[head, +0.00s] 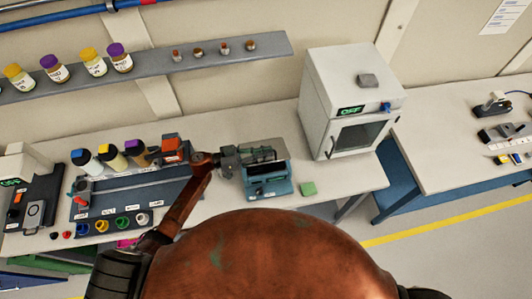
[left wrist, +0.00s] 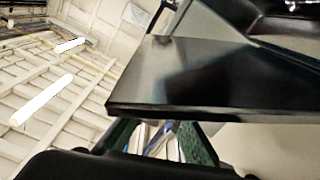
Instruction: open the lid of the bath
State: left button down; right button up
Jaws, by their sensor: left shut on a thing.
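The bath (head: 270,187) is a teal-blue box on the bench, with a grey and dark top. My left gripper (head: 236,161) is at the left side of that top, its arm reaching in from the lower left. In the left wrist view a glossy black slab, which looks like the lid (left wrist: 200,75), fills the middle and right. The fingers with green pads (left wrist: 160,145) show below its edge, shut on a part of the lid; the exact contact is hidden. I cannot tell how far the lid is tilted. My right gripper is out of view.
A white oven (head: 345,100) marked OFF stands right of the bath, with a green block (head: 308,189) in front. A rack with several bottles (head: 110,158) and coloured cups lies to the left. A grey shelf (head: 215,67) with jars runs above. Bare bench lies behind the bath.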

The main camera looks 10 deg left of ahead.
pick_arm(q)
jog(key=shift+w+a+r, duration=0.15)
jog(key=shift+w+r, duration=0.15)
jog(key=shift+r, duration=0.25)
jog(key=shift+w+a+r+p, duration=0.2)
jog(key=shift+w+r+p, duration=0.2)
jog(key=shift+w+p, duration=0.2)
jog(key=c, duration=2.1)
grip_release()
jog(key=shift+f, duration=0.1)
notch_tip(320, 180, up, 10)
jog(key=shift+r, duration=0.1)
